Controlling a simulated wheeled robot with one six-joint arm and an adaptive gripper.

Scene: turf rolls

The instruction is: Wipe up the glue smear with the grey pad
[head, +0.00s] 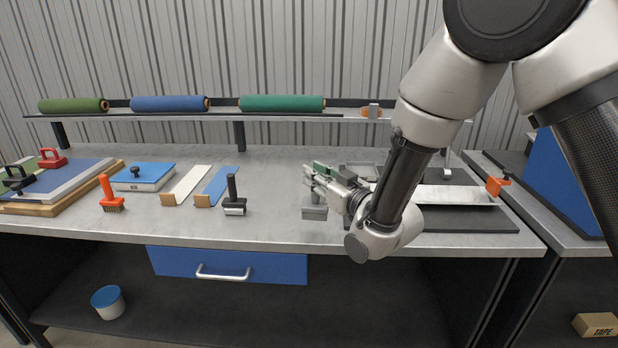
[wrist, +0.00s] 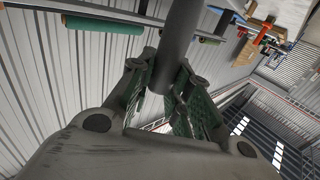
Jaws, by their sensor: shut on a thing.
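My gripper (head: 322,180) is over the front middle of the bench, with its fingers closed around an upright grey handle. In the wrist view the handle (wrist: 181,42) stands between the green-lined fingers. The grey pad (head: 314,212) shows just below the fingers in the head view, close to the bench top; I cannot tell whether it touches the surface. I cannot make out the glue smear in either view; part of the bench behind my arm is hidden.
A long metal plate (head: 455,195) lies on a dark mat (head: 470,223) at the right, partly behind my arm. A black-handled tool (head: 234,198) and an orange brush (head: 109,195) stand to the left. A shelf (head: 190,116) with turf rolls runs along the back.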

